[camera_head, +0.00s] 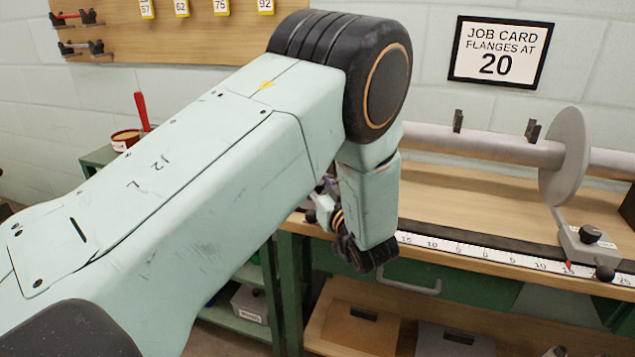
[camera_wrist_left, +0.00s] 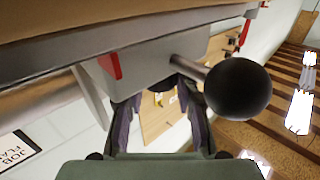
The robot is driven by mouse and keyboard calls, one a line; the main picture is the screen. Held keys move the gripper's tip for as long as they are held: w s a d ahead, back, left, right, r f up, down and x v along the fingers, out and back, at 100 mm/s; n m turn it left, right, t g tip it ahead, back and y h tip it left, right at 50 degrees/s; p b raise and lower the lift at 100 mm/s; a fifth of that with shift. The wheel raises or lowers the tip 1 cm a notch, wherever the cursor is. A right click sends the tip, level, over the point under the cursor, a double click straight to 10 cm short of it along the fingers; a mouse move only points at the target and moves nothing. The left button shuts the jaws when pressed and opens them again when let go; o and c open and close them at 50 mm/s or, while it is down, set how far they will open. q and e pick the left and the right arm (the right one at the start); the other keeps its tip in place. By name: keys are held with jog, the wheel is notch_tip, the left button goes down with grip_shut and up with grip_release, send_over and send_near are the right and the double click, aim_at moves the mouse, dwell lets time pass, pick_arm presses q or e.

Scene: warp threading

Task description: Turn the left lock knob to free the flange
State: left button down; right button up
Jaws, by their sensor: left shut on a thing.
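In the left wrist view my left gripper (camera_wrist_left: 160,94) has its two fingers at the underside of a grey carriage block (camera_wrist_left: 160,62) as pictured. It is shut on the left lock knob, which is mostly hidden between and behind the fingertips. A black ball (camera_wrist_left: 238,89) on a short metal rod sticks out of the block beside the right finger. A red pointer (camera_wrist_left: 109,66) is on the block. In the head view my left arm covers the left flange and most of that carriage; a small pale part with a dark ball (camera_head: 311,216) shows beside the wrist. My right gripper is not in view.
The right flange (camera_head: 566,155) stands on the grey beam (camera_head: 480,142), with its own carriage (camera_head: 583,245), black knob (camera_head: 591,234) and red pointer below. A scale (camera_head: 490,255) runs along the bench front. A job card (camera_head: 500,52) reads flanges at 20.

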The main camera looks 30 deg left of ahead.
aim_at(317, 182)
pick_arm(q)
jog(key=c, duration=1)
grip_release()
jog(key=shift+w, duration=0.1)
jog(key=shift+o, duration=0.2)
notch_tip(317, 182, up, 10)
jog(key=shift+r, duration=0.1)
